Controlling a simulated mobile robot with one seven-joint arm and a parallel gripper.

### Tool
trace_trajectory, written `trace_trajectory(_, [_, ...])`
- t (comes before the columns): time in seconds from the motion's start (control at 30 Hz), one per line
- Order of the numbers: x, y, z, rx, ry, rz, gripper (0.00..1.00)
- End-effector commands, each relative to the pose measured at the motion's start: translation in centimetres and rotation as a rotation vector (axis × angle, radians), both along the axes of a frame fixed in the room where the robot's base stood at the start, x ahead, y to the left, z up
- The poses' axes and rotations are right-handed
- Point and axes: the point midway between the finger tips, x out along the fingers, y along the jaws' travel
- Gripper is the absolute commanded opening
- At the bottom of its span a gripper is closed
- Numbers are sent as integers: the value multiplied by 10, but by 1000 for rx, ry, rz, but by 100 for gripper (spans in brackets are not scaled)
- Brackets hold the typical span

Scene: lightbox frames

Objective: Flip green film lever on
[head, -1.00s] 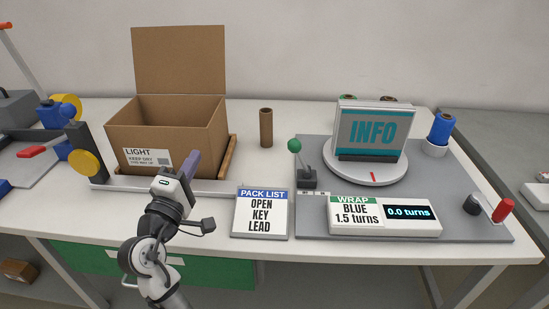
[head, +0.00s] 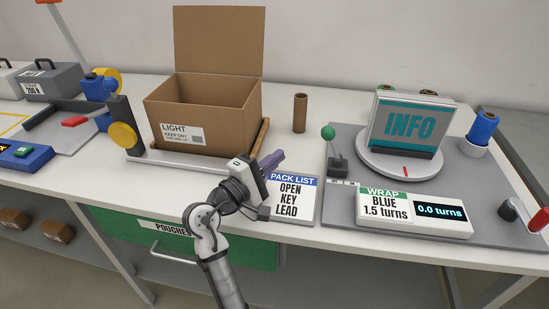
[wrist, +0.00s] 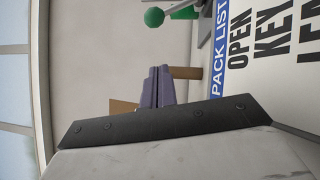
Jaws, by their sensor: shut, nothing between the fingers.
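The green film lever is a green ball (head: 327,132) on a thin grey rod, standing on a dark base (head: 338,169) at the left edge of the grey wrap mat (head: 480,208). The rod leans slightly left of its base in the head view. In the wrist view the green ball (wrist: 154,17) shows at the top, beyond my fingers. My gripper (head: 274,159) is left of the lever and apart from it, just above the pack list sign. Its purple fingers (wrist: 159,88) are together with nothing between them.
The pack list sign (head: 292,199) stands close beside my gripper. An open cardboard box (head: 218,118) is behind it. The turntable (head: 400,166) bears the INFO block (head: 408,126), right of the lever. A brown tube (head: 300,113) stands behind. The wrap display (head: 415,213) sits in front.

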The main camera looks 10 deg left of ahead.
Motion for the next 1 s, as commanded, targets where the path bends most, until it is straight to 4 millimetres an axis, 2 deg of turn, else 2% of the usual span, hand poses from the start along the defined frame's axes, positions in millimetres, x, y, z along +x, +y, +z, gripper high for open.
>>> trace_trajectory(0.3, [57,-38,12,1,1,-2,0])
trace_trajectory(0.43, [58,-58,17,3,0,-2,0])
trace_trajectory(0.6, [61,-71,18,1,1,1,0])
trace_trajectory(1.0, [61,-73,18,1,0,1,0])
